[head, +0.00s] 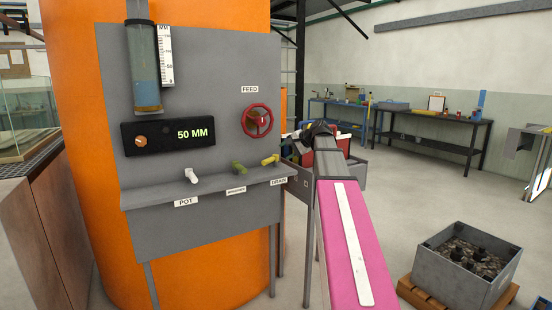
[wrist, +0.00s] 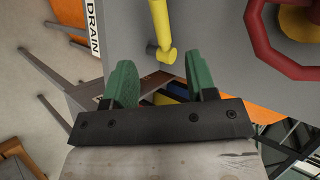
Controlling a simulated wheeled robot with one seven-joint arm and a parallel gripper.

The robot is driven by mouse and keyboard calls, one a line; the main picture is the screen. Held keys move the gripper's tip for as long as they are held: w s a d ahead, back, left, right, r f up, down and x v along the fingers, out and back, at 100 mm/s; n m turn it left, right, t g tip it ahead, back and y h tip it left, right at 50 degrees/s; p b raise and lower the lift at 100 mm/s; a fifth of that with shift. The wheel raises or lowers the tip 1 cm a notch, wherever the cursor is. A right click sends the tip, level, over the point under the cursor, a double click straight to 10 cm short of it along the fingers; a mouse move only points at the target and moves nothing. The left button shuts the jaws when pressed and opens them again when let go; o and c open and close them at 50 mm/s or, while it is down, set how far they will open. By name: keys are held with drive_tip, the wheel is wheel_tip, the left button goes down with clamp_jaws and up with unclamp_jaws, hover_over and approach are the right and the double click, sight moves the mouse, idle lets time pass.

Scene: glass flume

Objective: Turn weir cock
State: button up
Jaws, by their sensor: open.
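Three cocks sit on the grey panel's ledge: a white one (head: 191,176) over the POT label, an olive-green one (head: 238,167) over a label too small to read, and a yellow one (head: 270,160) over the DRAIN label. No label that I can read says weir. In the wrist view, my gripper (wrist: 160,66) is open with green fingers apart and nothing held. The yellow cock (wrist: 159,22) shows beyond the fingertips, its lower end in line with the gap. I cannot tell the distance. In the head view, my arm's far end is right of the ledge.
A red handwheel (head: 257,121) under the FEED label is above the cocks; it also shows at the wrist view's upper right (wrist: 297,50). A grey crate (head: 468,266) stands on a pallet at right. Open floor lies behind it.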

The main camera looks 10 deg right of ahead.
sight(269, 161)
drive_tip(key=shift+a, duration=0.1)
drive_tip(key=x, duration=1)
drive_tip(key=shift+w+a+f, duration=0.15)
drive_tip(key=shift+a+f, duration=0.05)
drive_tip(key=shift+a, duration=0.05)
drive_tip(key=shift+c, duration=0.4)
clamp_jaws()
